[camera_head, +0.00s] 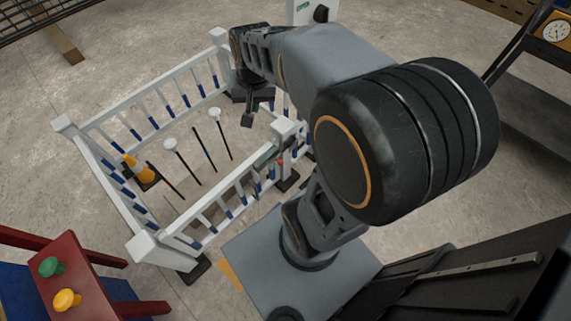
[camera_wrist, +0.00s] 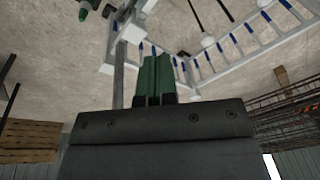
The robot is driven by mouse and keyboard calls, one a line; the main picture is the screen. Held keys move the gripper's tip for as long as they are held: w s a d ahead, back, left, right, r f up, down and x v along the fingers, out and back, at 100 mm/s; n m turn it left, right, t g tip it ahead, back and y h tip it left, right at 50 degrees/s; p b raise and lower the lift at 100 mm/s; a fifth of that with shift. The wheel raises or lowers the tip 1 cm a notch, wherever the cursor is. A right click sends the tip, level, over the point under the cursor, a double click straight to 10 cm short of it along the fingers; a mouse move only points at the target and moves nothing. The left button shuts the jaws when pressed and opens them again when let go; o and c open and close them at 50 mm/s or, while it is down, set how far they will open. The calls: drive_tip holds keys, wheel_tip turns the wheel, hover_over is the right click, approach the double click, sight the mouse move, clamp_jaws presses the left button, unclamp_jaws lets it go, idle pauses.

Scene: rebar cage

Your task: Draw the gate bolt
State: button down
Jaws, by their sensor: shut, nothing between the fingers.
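A white railing pen (camera_head: 140,215) with blue-banded bars stands left of my arm. A small grey fitting (camera_head: 266,157) with a red spot beside it sits by the near right post (camera_head: 284,129); I cannot tell for sure that it is the gate bolt. My gripper (camera_head: 248,119) points down inside the pen's far right side, apart from that fitting. In the wrist view my gripper (camera_wrist: 154,78) shows as two green fingers side by side, shut and empty. A white post and railing (camera_wrist: 210,70) show beyond them. My arm hides part of the pen's right side.
Inside the pen are a yellow cone (camera_head: 137,168) and several dark rods, some with white caps (camera_head: 214,113). A red stand (camera_head: 75,285) with green and yellow knobs is lower left. A white box with green lettering (camera_head: 303,8) stands behind my arm.

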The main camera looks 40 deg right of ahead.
drive_tip(key=w+d+f+m+b, duration=0.2)
drive_tip(key=d+f+m+b, duration=0.2)
drive_tip(key=f, duration=0.7)
drive_tip(key=w+d+f+m+g+y+b, duration=0.1)
drive_tip(key=w+d+f+m+b, duration=0.1)
drive_tip(key=d+f+m+b, duration=0.2)
drive_tip(key=w+d+f+m+g+y+b, duration=0.1)
drive_tip(key=d+f+m+b, duration=0.3)
drive_tip(key=d+f+b, duration=0.5)
wheel_tip(320, 180, down, 10)
drive_tip(key=d, duration=0.2)
drive_tip(key=shift+w+d+r, duration=0.15)
drive_tip(key=shift+w+d, duration=0.15)
drive_tip(key=shift+w, duration=0.1)
drive_tip(key=a+f+b, duration=0.5)
drive_tip(key=f+b, duration=0.1)
drive_tip(key=f, duration=0.5)
drive_tip(key=shift+a+f, duration=0.25)
drive_tip(key=shift+f, duration=0.05)
drive_tip(key=shift+s, duration=0.1)
